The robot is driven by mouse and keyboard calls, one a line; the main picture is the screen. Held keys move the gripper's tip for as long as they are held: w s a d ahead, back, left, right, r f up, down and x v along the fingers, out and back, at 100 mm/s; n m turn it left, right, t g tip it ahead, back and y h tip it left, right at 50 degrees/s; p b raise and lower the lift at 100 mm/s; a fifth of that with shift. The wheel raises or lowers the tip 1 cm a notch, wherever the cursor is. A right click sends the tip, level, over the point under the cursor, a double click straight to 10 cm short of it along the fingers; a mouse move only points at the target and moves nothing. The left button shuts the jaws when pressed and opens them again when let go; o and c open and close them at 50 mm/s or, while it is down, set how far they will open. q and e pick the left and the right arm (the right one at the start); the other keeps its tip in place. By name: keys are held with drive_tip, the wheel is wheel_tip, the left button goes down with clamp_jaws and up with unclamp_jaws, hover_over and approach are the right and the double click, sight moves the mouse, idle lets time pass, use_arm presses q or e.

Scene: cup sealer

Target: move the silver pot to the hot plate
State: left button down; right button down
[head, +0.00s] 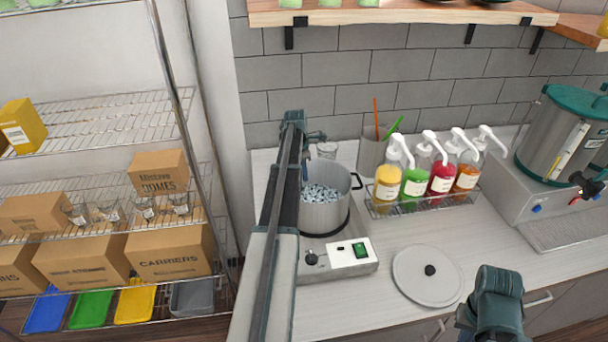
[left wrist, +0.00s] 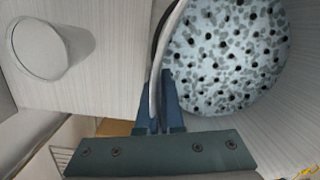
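The silver pot (head: 322,215) stands upright at the hot plate (head: 345,262), whose dark round plate edge shows beneath it. It holds pale pieces with dark dots, which fill the right of the left wrist view, where its rim (left wrist: 157,60) also shows. My left gripper (left wrist: 157,112) has its fingers close on both sides of the pot's left edge, shut on it. In the head view my left arm hides the pot's left side. My right gripper (head: 492,290) is at the lower right, away from the pot; its fingertips are not clear.
A round lid (head: 428,275) lies right of the hot plate. A rack of sauce pump bottles (head: 415,182) and a cup with straws (head: 372,155) stand behind. A clear cup (left wrist: 50,48) stands left of the pot. A wire shelf (head: 100,125) is at the left.

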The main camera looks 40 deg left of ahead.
use_arm(q)
drive_tip(key=c, duration=1.1)
unclamp_jaws()
drive_tip(key=shift+o, duration=0.2)
drive_tip(key=shift+r, duration=0.15)
drive_tip(key=r+p, duration=0.8)
drive_tip(key=s+r+p, duration=0.1)
drive_tip(key=r+p, duration=0.3)
drive_tip(key=shift+s+a, duration=0.1)
drive_tip(key=shift+a, duration=0.3)
drive_tip(key=shift+f, duration=0.1)
